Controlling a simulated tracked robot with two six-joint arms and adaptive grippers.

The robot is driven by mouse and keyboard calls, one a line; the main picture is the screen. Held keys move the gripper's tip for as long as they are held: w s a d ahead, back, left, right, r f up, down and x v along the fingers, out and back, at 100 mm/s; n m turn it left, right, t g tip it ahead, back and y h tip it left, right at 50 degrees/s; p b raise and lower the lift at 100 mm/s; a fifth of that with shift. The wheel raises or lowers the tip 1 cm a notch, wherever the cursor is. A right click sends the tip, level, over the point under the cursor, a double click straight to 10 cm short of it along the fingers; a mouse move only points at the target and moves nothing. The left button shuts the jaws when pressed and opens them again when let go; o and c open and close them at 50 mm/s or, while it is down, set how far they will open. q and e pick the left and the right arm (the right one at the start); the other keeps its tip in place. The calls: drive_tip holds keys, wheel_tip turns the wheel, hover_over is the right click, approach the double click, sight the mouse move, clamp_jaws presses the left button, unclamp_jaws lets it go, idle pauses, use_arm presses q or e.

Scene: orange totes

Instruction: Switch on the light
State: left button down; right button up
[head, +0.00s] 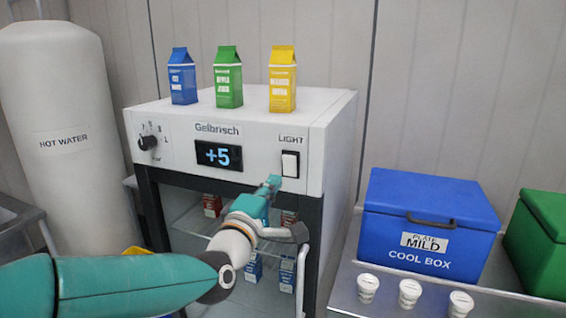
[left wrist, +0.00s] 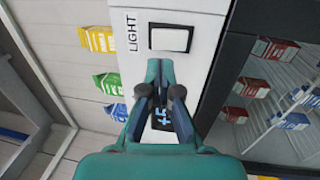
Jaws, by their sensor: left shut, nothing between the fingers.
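The light switch (head: 290,163) is a white rocker in a dark frame under the word LIGHT, on the white front panel of the fridge (head: 262,145). It also shows in the left wrist view (left wrist: 170,38), straight beyond my fingertips. My left gripper (head: 273,182) is shut and empty, just below and left of the switch in the head view. In the left wrist view its fingertips (left wrist: 160,66) point at the switch with a small gap in the picture; I cannot tell if they touch the panel. My right gripper is not in view.
A dial (head: 148,143) and a +5 display (head: 219,155) sit left on the panel. Blue, green and yellow cartons (head: 282,79) stand on top of the fridge. A blue cool box (head: 426,222) and small white cups (head: 410,292) are at the right.

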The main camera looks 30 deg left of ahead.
sight(289, 161)
use_arm(q)
drive_tip(key=p+x, duration=0.2)
drive_tip(key=x, duration=0.3)
drive_tip(key=shift+w+a+r, duration=0.1)
drive_tip(key=shift+w+r, duration=0.1)
drive_tip(key=shift+w, duration=0.2)
drive_tip(key=shift+w+a, duration=0.15)
drive_tip(key=shift+w, duration=0.35)
